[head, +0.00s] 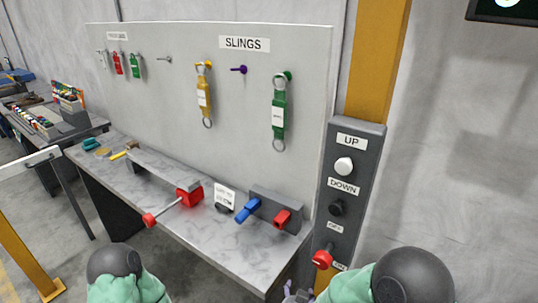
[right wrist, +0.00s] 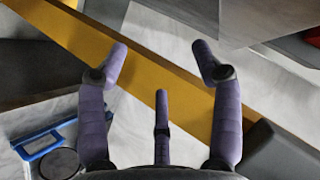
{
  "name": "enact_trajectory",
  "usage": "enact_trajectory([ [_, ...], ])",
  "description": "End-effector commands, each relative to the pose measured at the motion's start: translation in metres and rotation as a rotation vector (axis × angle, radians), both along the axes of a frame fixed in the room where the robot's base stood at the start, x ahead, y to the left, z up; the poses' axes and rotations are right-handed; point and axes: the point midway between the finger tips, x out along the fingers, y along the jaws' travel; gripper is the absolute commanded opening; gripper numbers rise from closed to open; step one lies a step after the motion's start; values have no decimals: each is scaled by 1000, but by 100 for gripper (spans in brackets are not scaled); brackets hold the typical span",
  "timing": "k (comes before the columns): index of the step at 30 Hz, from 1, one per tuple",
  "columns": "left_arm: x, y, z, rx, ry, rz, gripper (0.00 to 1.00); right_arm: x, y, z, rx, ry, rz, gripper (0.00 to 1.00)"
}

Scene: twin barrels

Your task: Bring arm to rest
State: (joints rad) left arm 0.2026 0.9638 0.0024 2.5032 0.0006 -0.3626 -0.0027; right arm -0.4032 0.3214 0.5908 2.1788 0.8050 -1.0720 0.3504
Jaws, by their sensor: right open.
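My right gripper (head: 297,293) shows only as a small purple tip at the bottom edge of the head view, in front of the bench's right end. In the right wrist view its purple fingers (right wrist: 160,58) are spread apart with nothing between them. A yellow beam lies behind them there; I cannot tell how far off. My right arm (head: 410,278) enters at the bottom right of the head view. My left arm (head: 115,265) shows at the bottom left; its gripper is out of view.
A grey control box (head: 350,185) with UP and DOWN buttons and a red-knobbed lever (head: 322,259) stands right of the marble-topped bench (head: 190,235). On the bench are a red-ended rod (head: 168,213) and a block with blue and red handles (head: 275,207). Slings hang on the board (head: 150,85).

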Motion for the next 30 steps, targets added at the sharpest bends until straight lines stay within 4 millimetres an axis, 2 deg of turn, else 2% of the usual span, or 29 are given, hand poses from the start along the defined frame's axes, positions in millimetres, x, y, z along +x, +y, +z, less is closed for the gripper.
enact_trajectory([
  [1, 0, 0, 0, 0, 0, 0, 40, -4, -8, -27, -15, 79, 37, 66],
  [4, 0, 0, 0, 0, 0, 0, 40, -19, -17, -75, -29, 233, 143, 66],
  [6, 0, 0, 0, 0, 0, 0, 40, -35, -22, -108, -30, 342, 221, 66],
  [9, 0, 0, 0, 0, 0, 0, 40, -66, -28, -150, -13, 491, 337, 66],
  [12, 0, 0, 0, 0, 0, 0, 40, -98, -31, -180, 14, 607, 441, 66],
  [18, 0, 0, 0, 0, 0, 0, 40, -147, -33, -212, 69, 749, 589, 66],
  [30, 0, 0, 0, 0, 0, 0, 40, -218, -30, -238, 170, 900, 784, 66],
])
